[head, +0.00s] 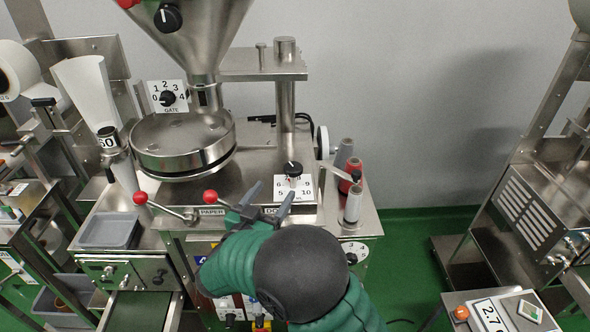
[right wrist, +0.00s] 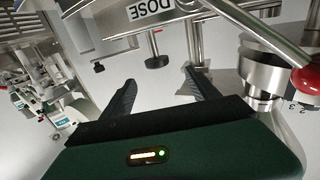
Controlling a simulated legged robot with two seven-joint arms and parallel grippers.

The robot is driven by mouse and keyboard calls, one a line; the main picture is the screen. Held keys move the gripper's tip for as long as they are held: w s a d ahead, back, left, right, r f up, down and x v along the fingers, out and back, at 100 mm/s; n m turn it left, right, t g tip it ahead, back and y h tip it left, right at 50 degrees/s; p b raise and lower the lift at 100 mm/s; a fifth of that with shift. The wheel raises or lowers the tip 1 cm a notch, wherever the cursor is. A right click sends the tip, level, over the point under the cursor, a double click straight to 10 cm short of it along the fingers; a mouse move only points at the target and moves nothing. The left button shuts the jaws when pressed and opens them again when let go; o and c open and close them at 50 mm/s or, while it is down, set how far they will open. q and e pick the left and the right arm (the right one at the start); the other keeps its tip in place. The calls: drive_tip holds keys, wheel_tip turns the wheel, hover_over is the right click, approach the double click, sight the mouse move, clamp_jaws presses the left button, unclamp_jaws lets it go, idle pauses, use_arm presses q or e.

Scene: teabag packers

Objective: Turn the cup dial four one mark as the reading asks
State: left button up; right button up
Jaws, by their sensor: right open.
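The dose dial has a black knob (head: 292,168) above a white plate (head: 281,188) numbered up to 10, beside the DOSE label. The mark its pointer stands at is too small to tell. My right gripper (head: 272,195) is open and empty, its fingers pointing up towards this dial from the front left, apart from the knob. In the right wrist view the open fingers (right wrist: 162,88) show below the DOSE label (right wrist: 150,10), with a dark knob on a stem (right wrist: 153,60) beyond them, apparently the dial. My left gripper is out of view.
A gate dial (head: 168,98) numbered 0 to 4 sits behind the round steel pan (head: 182,145). Red-knobbed levers (head: 210,196) lie left of my gripper. Thread spools (head: 352,203) stand right of the dose dial. A grey tray (head: 109,231) is at left.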

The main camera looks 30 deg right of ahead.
sight(297, 163)
drive_tip(key=p+x, duration=0.1)
drive_tip(key=x, duration=0.6)
drive_tip(key=p+x, duration=0.1)
drive_tip(key=x, duration=0.6)
drive_tip(key=shift+d, duration=0.45)
drive_tip(key=shift+w+d, duration=0.2)
drive_tip(key=c, duration=1.4)
drive_tip(key=shift+o, duration=0.2)
drive_tip(key=shift+f, duration=0.1)
